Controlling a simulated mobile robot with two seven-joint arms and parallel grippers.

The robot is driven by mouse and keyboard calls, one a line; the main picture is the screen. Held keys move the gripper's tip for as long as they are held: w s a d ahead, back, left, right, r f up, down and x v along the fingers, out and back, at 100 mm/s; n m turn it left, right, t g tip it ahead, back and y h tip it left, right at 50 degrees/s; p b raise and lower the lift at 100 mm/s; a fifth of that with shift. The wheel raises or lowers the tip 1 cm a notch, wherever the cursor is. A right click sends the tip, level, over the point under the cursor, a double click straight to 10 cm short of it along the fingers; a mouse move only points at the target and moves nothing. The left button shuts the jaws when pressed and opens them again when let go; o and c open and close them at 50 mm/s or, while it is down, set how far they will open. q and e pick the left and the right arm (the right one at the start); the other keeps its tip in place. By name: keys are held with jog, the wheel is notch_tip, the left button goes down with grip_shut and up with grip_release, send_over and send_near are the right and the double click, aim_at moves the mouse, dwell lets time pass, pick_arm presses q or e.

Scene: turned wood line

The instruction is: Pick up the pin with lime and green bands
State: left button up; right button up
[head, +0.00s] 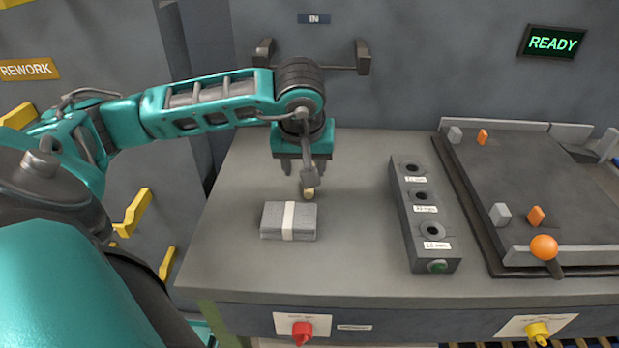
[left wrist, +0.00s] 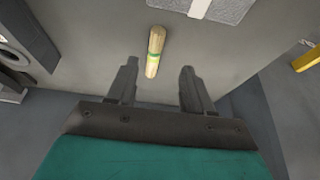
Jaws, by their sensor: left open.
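The pin (left wrist: 155,50) is a pale wooden rod with a green band and a lighter lime band, lying on the grey table. In the head view only one end of the pin (head: 308,192) shows below my left gripper, which hides the rest. My left gripper (head: 298,172) is open and points down at the pin. In the left wrist view the pin lies ahead of and between the open fingers of the gripper (left wrist: 158,75), with nothing held. My right gripper is not in view.
A grey block with a white band (head: 278,232) lies just in front of the pin. A gauge block with several holes (head: 418,210) stands to the right, beside a dark tray with an orange-knobbed lever (head: 544,247). The table's left front is clear.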

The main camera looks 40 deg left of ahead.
pick_arm(q)
jog(key=x, duration=0.5)
jog(key=shift+w+d+f, duration=0.2)
jog(key=shift+w+f, duration=0.15)
grip_shut()
